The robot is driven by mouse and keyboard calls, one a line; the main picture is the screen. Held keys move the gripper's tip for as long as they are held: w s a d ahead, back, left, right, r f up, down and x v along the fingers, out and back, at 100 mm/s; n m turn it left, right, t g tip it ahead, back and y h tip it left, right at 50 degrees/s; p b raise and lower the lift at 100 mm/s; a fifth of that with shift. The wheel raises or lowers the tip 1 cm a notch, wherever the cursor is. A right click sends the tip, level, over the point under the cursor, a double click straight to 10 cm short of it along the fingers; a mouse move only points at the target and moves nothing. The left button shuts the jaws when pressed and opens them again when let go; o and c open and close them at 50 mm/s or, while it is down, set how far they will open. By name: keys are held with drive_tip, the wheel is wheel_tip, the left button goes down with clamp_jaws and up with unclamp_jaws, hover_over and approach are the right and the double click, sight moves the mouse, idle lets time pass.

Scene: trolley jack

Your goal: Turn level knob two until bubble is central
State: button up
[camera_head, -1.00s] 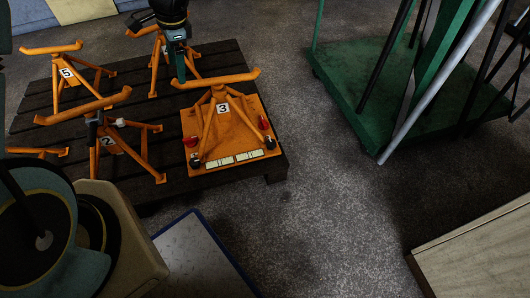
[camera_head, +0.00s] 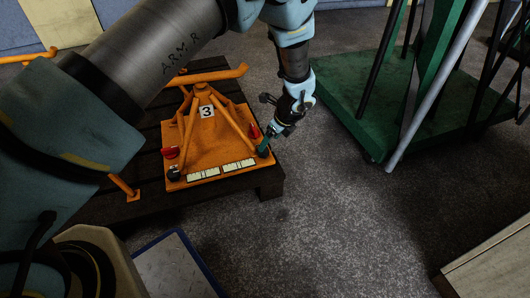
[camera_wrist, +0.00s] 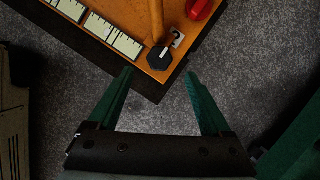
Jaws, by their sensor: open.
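An orange jack stand labelled 3 (camera_head: 207,112) stands on an orange base plate (camera_head: 215,150). Pale level strips (camera_head: 221,169) lie along its front edge; they also show in the wrist view (camera_wrist: 98,25), but I cannot make out where any bubble sits. A black knob (camera_wrist: 160,58) is at the plate's right front corner, beside a small tag (camera_wrist: 178,40) that seems to read 2. My gripper (camera_head: 268,143) is at that corner. In the wrist view my gripper (camera_wrist: 159,73) is open and empty, its green fingers pointing at the knob, which lies just beyond the fingertips.
A red knob (camera_head: 254,131) sits behind the black one and also shows in the wrist view (camera_wrist: 199,8). Another red knob (camera_head: 170,153) and black knob (camera_head: 173,172) are at the left. A dark pallet (camera_head: 262,182) bears the plate. A green trolley (camera_head: 345,110) stands at the right.

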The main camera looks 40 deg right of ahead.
sight(263, 153)
drive_tip(key=b+x, duration=0.2)
drive_tip(key=x, duration=0.4)
drive_tip(key=shift+w+a+f, duration=0.1)
drive_tip(key=shift+w+f, duration=0.05)
clamp_jaws()
idle(0.5)
